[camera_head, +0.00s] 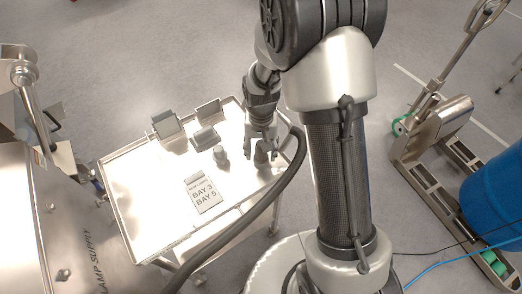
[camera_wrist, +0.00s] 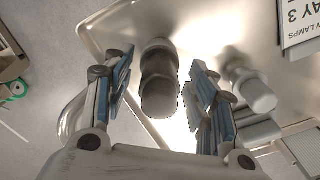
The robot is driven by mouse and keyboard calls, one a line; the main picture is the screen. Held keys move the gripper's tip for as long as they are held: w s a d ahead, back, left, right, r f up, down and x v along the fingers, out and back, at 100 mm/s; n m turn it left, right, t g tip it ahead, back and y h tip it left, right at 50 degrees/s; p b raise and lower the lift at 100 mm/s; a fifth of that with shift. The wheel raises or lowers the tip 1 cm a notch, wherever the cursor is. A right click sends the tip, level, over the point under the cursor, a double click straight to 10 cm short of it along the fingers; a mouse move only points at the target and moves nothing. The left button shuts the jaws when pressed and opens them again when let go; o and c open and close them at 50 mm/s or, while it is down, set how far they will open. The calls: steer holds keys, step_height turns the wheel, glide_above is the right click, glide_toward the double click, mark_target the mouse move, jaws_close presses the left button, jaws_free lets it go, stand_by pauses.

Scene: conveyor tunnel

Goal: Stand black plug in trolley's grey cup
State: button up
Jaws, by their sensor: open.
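The black plug (camera_wrist: 160,88) stands upright on the trolley (camera_head: 135,215), near its right edge. It is a dark cylinder, and it also shows under my gripper in the head view (camera_head: 262,159). A paler ring shows around its foot; I cannot tell whether this is the grey cup. My gripper (camera_wrist: 164,65) is open, with one finger on each side of the plug and visible gaps; it also shows in the head view (camera_head: 262,147). A grey cylindrical piece (camera_wrist: 254,90) stands beside the plug, and it shows to its left in the head view (camera_head: 220,156).
A dark grey block (camera_head: 204,137) and two upright grey pieces stand along the trolley's back. The trolley's left part is clear. A pallet jack (camera_head: 435,135) and blue drum (camera_head: 495,195) are at right.

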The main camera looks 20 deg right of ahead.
step_height(320, 180, up, 11)
steer(key=shift+r, duration=0.1)
